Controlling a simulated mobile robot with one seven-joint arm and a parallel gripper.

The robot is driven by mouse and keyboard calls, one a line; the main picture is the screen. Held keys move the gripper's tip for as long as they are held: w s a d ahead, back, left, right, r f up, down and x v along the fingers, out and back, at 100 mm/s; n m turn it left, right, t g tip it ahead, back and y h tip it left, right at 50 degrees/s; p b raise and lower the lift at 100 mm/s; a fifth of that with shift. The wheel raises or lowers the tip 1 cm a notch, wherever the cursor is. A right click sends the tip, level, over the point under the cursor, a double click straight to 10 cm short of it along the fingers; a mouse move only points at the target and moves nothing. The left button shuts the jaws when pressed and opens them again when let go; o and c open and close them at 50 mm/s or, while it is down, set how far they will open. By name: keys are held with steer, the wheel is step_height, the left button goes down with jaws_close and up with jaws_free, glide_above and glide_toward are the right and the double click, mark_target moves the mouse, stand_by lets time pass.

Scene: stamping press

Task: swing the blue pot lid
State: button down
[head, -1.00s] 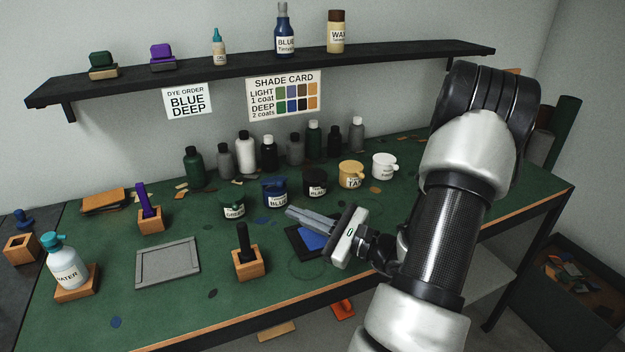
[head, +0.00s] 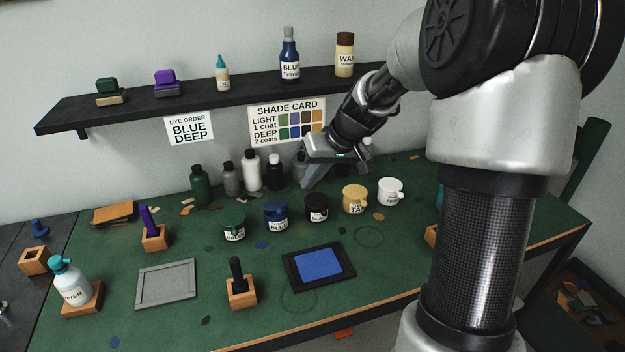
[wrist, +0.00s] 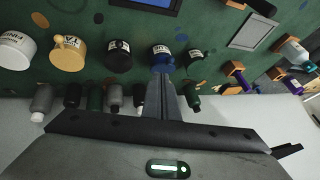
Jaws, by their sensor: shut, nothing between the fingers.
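The blue pot (head: 277,219) stands in the row of dye pots on the green bench, between the green and black pots. Its blue lid (head: 275,206) sits on top. My gripper (head: 308,184) is shut and empty, pointing down behind the row of pots, to the right of the blue pot in the head view. In the wrist view the closed fingers (wrist: 162,75) reach toward the blue pot (wrist: 163,60) and overlap its near edge. I cannot tell whether they touch it.
Green (head: 233,227), black (head: 316,208), tan (head: 355,199) and white (head: 390,192) pots flank the blue one. Several bottles (head: 250,170) stand behind, under the shelf (head: 200,98). A dark tray (head: 291,272) with a blue piece lies in front, and a grey frame (head: 167,284) at front left.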

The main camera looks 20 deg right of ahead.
steer(key=a+p+x, duration=0.1)
steer(key=x, duration=1)
steer(key=shift+s+a+r, duration=0.2)
steer(key=shift+s+a, duration=0.1)
steer(key=shift+a, duration=0.05)
steer(key=f+b, duration=0.1)
steer(key=b, duration=0.1)
steer(key=s+f+b, duration=0.1)
steer(key=f+b, duration=0.1)
steer(key=b, duration=0.1)
steer(key=s+f+b, duration=0.1)
steer(key=b, duration=0.2)
steer(key=shift+f, duration=0.4)
steer(key=shift+r, duration=0.1)
steer(key=shift+s+r, duration=0.1)
steer(key=shift+r+p, duration=0.45)
steer(key=shift+r, duration=0.3)
